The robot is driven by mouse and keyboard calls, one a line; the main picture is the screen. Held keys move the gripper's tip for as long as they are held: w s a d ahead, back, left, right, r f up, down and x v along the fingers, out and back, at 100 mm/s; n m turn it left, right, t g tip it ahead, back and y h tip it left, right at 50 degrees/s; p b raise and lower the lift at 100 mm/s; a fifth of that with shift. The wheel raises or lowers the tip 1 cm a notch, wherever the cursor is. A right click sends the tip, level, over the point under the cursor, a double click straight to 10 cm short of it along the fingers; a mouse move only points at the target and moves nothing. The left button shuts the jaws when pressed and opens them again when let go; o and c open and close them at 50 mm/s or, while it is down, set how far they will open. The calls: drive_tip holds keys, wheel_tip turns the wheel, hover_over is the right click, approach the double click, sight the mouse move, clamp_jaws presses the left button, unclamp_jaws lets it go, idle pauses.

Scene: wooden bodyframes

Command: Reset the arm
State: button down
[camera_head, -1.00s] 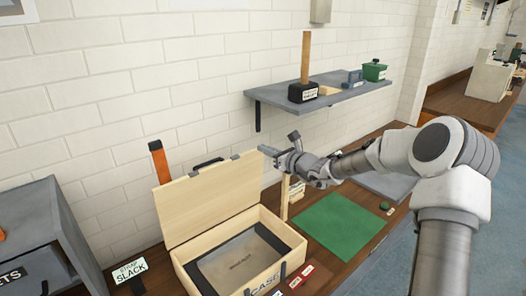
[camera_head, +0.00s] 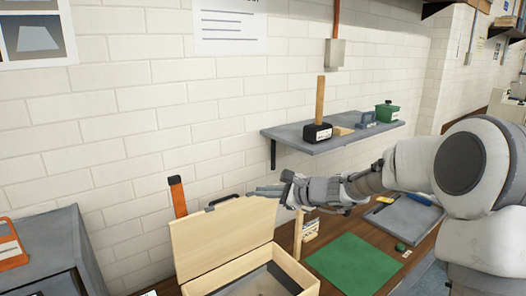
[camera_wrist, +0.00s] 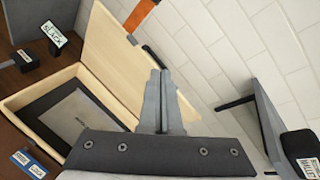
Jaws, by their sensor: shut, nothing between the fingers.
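My gripper (camera_head: 268,191) is shut and empty. In the head view it points left, in the air beside the raised lid of the wooden case. In the wrist view its two fingers (camera_wrist: 162,102) lie together, in front of the lid's edge and the white wall. My arm reaches in from the right side of the head view. I cannot tell whether the fingertips touch the lid.
The open wooden case (camera_head: 303,276) stands on the bench, its lid (camera_head: 222,240) raised. A grey shelf (camera_head: 345,138) on the wall holds a mallet (camera_head: 319,125) and a green box (camera_head: 387,112). A green mat (camera_head: 353,263) lies to the right. A grey cabinet (camera_head: 45,238) stands left.

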drive_tip(key=s+d+r+n+g+h+b, duration=0.1)
drive_tip(key=s+r+n+g+h+b, duration=0.2)
drive_tip(key=s+n, duration=1.15)
drive_tip(key=s+d+f+n+h, duration=0.1)
drive_tip(key=s+d+f+h, duration=0.1)
drive_tip(key=s+d, duration=0.2)
drive_tip(key=s+d+f+n+h, duration=0.2)
drive_tip(key=s+d+h, duration=0.1)
drive_tip(key=s, duration=0.7)
drive_tip(key=s+d+f+n+h+b, duration=0.1)
drive_tip(key=s+d, duration=0.3)
drive_tip(key=s, duration=0.4)
drive_tip(key=shift+d+f+h, duration=0.3)
drive_tip(key=shift+f+h, duration=0.2)
drive_tip(key=shift+h, duration=0.4)
